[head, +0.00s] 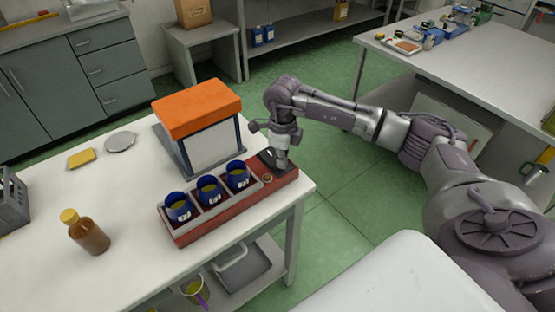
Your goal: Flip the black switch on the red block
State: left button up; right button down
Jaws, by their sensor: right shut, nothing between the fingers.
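The red block (240,214) lies along the right part of the white table and bears a row of three blue cups with yellowish contents. A dark piece (266,160) shows at the block's right end beside my fingers. It may be the black switch, but it is small and partly hidden by the gripper, so I cannot tell its position. My right gripper (281,165) points down at that end, shut and empty, its tips at or just above the block. I cannot tell whether they touch. My left gripper is out of view.
An orange-topped box (197,108) stands right behind the cups. A brown bottle (88,235), a yellow sponge-like piece (81,158) and a grey disc (120,142) are farther left on the white table (130,195). The table's right edge is close to the block.

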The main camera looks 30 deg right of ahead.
jog(key=shift+r, duration=0.15)
jog(key=shift+r+p, duration=2.1)
jog(key=shift+r, duration=1.35)
jog(key=shift+f, duration=0.1)
